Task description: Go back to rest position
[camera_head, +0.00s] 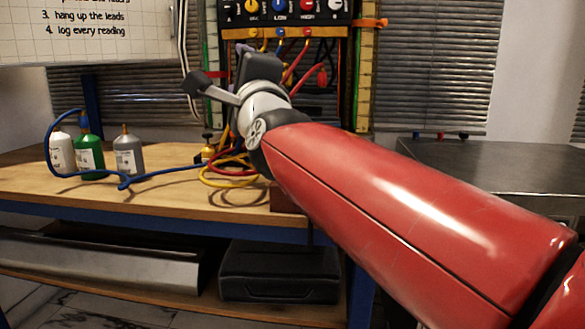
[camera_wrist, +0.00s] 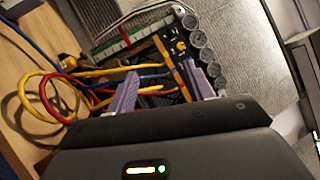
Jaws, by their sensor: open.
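My gripper (camera_wrist: 164,88) is open in the wrist view, with its two purple fingers spread apart. Nothing is clasped between them; coloured leads (camera_wrist: 100,88) and part of the gauge rig show beyond the fingers. In the head view my gripper (camera_head: 245,50) is raised above the workbench (camera_head: 165,207), in front of the lower part of the gauge panel (camera_head: 285,10). Its fingertips are mostly hidden there by its own dark body. My red arm reaches in from the lower right.
Several bottles (camera_head: 88,158) and a blue lead (camera_head: 150,178) are on the bench at left. Yellow and red leads (camera_head: 225,175) lie coiled below my wrist. A metal-topped surface (camera_head: 480,165) lies behind my arm at right. A black case (camera_head: 280,272) sits on the lower shelf.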

